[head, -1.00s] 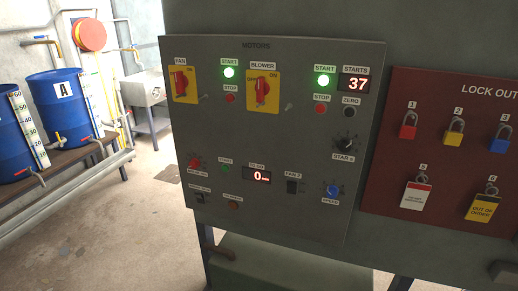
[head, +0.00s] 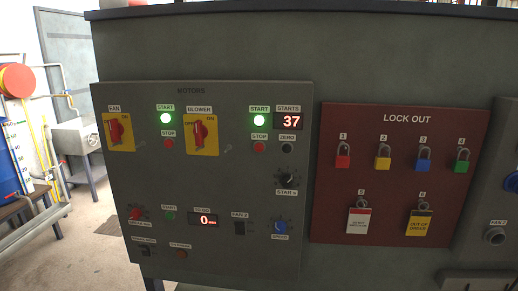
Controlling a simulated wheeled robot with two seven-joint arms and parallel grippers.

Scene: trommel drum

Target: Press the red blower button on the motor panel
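The grey motor panel (head: 190,180), labelled MOTORS, fills the left and middle of the head view. The BLOWER rotary switch (head: 201,133) has a red handle on a yellow plate. To its right, a lit green START button (head: 259,120) sits above a red STOP button (head: 259,147). Another red STOP button (head: 168,143) sits under a lit green START button (head: 166,118), between the FAN switch (head: 118,131) and the BLOWER switch. Neither of my grippers is in view, and nothing covers these buttons.
The STARTS display (head: 290,121) reads 37, with a black ZERO button (head: 287,149) below. Lower on the panel are knobs and a display (head: 204,220). A dark red LOCK OUT board (head: 400,190) with several padlocks hangs to the right. Floor (head: 85,240) is clear at left.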

